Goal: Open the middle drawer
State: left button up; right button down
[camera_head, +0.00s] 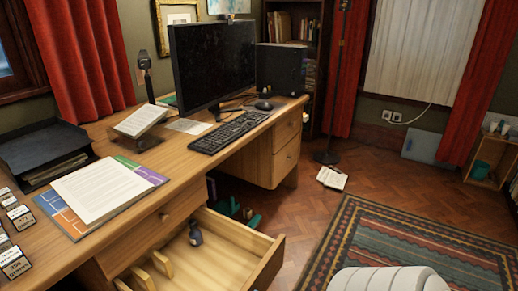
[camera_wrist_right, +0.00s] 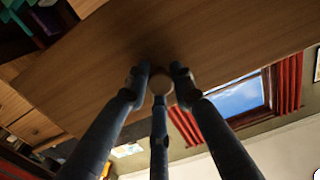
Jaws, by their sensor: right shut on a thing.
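In the head view the left part of the wooden desk has a closed upper drawer (camera_head: 168,216) with a round knob. Below it a drawer (camera_head: 268,262) stands pulled well out, with a small dark bottle (camera_head: 195,234) and wooden dividers inside. In the right wrist view my right gripper (camera_wrist_right: 160,75) has its dark fingers closed around a round wooden knob (camera_wrist_right: 161,84) on a broad wooden front (camera_wrist_right: 190,35). The right gripper is outside the head view, so the open drawer's outer face and its knob are hidden there. My left gripper is in neither view.
The desk top holds a monitor (camera_head: 212,65), keyboard (camera_head: 230,131), papers (camera_head: 102,188) and a black tray (camera_head: 45,150). The right pedestal (camera_head: 287,148) has closed drawers. A patterned rug (camera_head: 375,238) lies on the floor right of the open drawer, and that floor area is mostly clear.

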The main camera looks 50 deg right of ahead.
jog(key=shift+s+a+f, duration=0.2)
jog(key=shift+f, duration=0.2)
jog(key=c, duration=1.5)
grip_release()
jog(key=shift+o, duration=0.2)
jog(key=shift+w+d+r, duration=0.1)
jog(key=shift+r, duration=0.05)
jog(key=s, duration=1.2)
jog(key=shift+d, duration=0.45)
